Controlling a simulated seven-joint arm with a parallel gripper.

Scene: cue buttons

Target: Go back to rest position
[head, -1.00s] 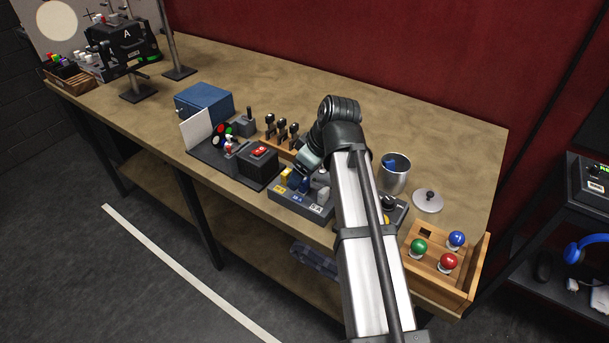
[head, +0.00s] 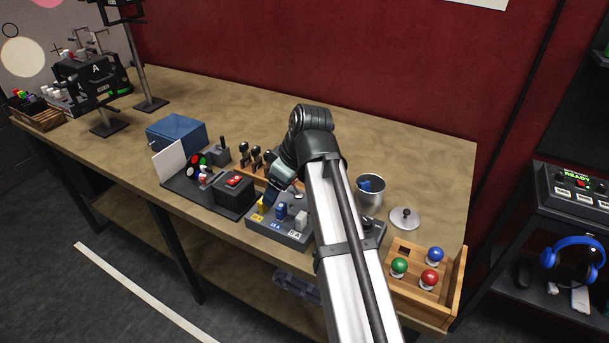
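My arm reaches from the bottom of the head view up over the workbench (head: 400,130), with its elbow bent near the middle of the bench. Its forward link points down and left toward a dark switch box (head: 283,236) with yellow, blue and white switches. My gripper's fingers cannot be made out; the end of the arm is hidden or too small to tell. A black box with a red switch (head: 235,194) stands left of it.
A wooden tray (head: 455,292) with green, red and blue buttons sits at the bench's right end. A metal can (head: 370,190) and a round lid (head: 405,219) stand near it. A blue box (head: 177,134) is at left. The bench's back right is clear.

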